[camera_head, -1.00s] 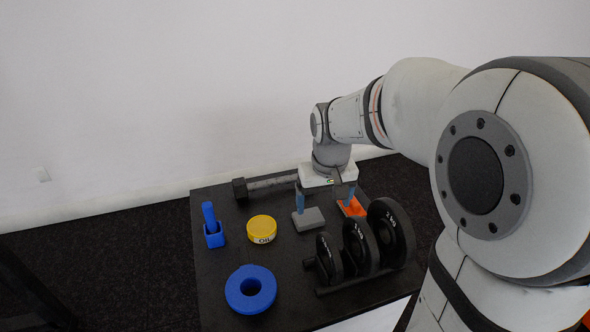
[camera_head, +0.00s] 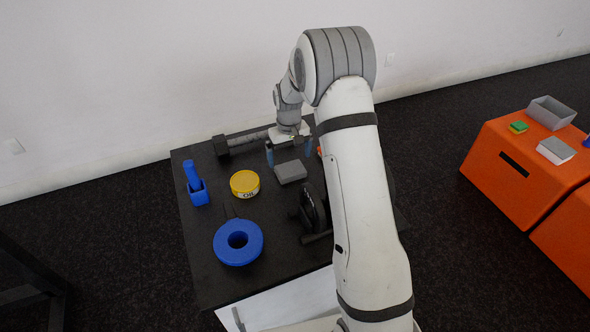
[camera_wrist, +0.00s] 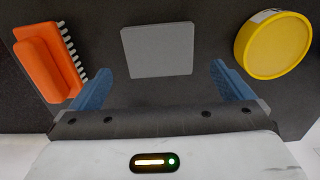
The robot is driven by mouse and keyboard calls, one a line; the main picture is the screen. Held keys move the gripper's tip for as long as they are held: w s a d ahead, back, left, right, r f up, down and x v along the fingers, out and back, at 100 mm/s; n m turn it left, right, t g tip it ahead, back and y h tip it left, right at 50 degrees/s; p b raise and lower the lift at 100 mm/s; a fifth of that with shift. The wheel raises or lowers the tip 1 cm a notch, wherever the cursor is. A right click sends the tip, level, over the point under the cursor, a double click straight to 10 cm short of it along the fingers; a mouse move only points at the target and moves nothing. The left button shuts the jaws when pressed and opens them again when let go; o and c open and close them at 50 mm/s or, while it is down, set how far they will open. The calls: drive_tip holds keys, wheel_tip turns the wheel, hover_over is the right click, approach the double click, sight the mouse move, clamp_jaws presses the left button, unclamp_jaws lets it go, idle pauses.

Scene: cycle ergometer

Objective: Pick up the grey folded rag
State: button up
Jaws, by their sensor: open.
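The grey folded rag (camera_head: 290,171) lies flat on the dark tabletop, right of the yellow tin. In the wrist view the rag (camera_wrist: 157,50) is a plain grey square beyond the fingertips and between their lines. My gripper (camera_head: 289,152) is above the table on the far side of the rag. Its two blue fingers are spread apart with nothing between them; they also show in the wrist view (camera_wrist: 160,82). The rag is apart from both fingers as far as I can see.
A yellow tin (camera_head: 245,184), a blue holder (camera_head: 197,187), a blue ring (camera_head: 238,242) and a dumbbell (camera_head: 244,142) share the table. An orange brush (camera_wrist: 48,62) lies beside the rag. Black weight plates (camera_head: 313,207) are partly hidden by my arm. Orange boxes (camera_head: 520,160) stand at right.

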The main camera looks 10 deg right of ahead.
sight(290, 168)
wheel_tip(290, 168, down, 5)
drive_tip(key=shift+r+p, duration=0.2)
drive_tip(key=shift+p, duration=0.2)
drive_tip(key=c, duration=0.9)
